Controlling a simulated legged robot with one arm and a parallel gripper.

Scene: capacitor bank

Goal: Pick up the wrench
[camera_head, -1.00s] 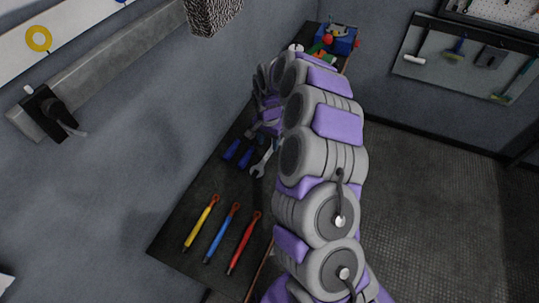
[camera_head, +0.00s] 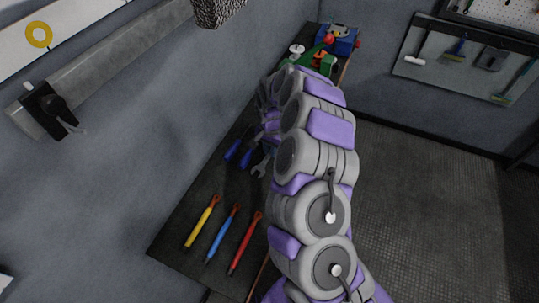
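A silver wrench (camera_head: 260,169) lies on the dark workbench (camera_head: 181,238), to the right of two blue-handled tools. Only its near open-jaw end shows clearly; the rest is hidden by my arm and gripper. My gripper (camera_head: 267,130) is low over the bench at the far end of my purple and grey arm, over or beside the wrench's hidden part. It is seen from behind and partly covered by my own arm links. I cannot tell whether it touches the wrench or how its fingers stand.
Blue-handled tools (camera_head: 233,149) lie just left of the wrench. A yellow tool (camera_head: 201,223), a blue tool (camera_head: 221,235) and a red tool (camera_head: 243,245) lie nearer. A blue toolbox (camera_head: 338,38) and green item (camera_head: 322,64) are at the far end. The wall borders the bench's left side.

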